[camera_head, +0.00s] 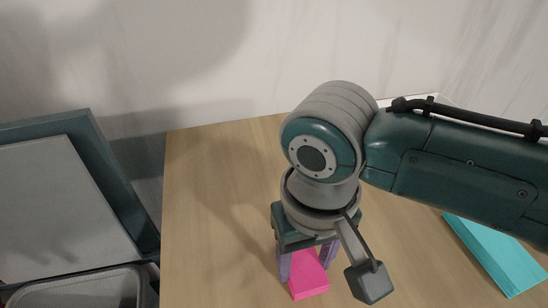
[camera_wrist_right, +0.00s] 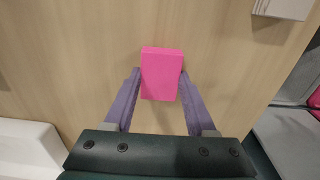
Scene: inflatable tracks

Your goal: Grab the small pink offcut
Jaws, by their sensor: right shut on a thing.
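The small pink offcut (camera_head: 310,275) is a bright pink block at the bottom middle of the head view. It also shows in the right wrist view (camera_wrist_right: 161,73), upper middle. My right gripper (camera_head: 307,266) comes down over it from above, with purple fingers on both sides of the block. In the right wrist view my right gripper (camera_wrist_right: 160,84) is shut on the offcut, a fingertip against each side. Whether the block touches the table is hard to tell. My left gripper is not in view.
The wooden table (camera_head: 215,180) is mostly bare left of my arm. A turquoise block (camera_head: 497,252) lies at the right, partly behind my right arm. A grey bin (camera_head: 85,290) and a dark-framed grey panel (camera_head: 60,210) stand left of the table. A pale wall closes the back.

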